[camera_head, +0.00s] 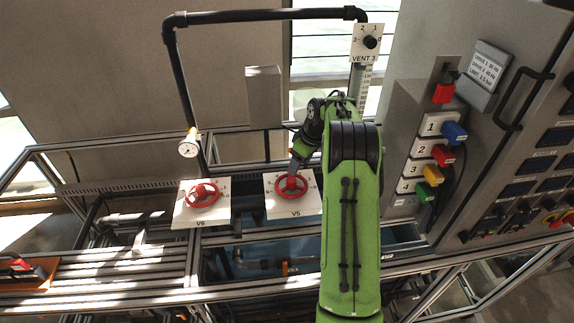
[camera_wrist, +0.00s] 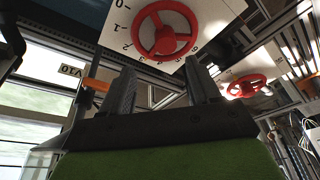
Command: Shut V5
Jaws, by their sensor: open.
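V5 is a red handwheel (camera_head: 291,186) on a white plate (camera_head: 306,207) marked V5, at the middle of the head view. The large red wheel (camera_wrist: 165,32) at the top of the wrist view, on a white plate with a numbered scale, appears to be V5. My gripper (camera_wrist: 163,78) is open, its two dark fingers apart with nothing between them. The fingertips point toward the wheel's lower edge in the wrist view; I cannot tell whether they touch it. In the head view my gripper (camera_head: 297,164) is at the wheel's upper edge, partly hidden by my arm. The wheel's setting is unclear.
A similar red wheel marked V6 (camera_head: 203,194) stands close left of V5. A gauge (camera_head: 188,146) on a black pipe rises behind V6. The VENT 3 knob plate (camera_head: 367,42) is above, and a box with coloured plugs (camera_head: 420,150) stands right. Metal rails run below.

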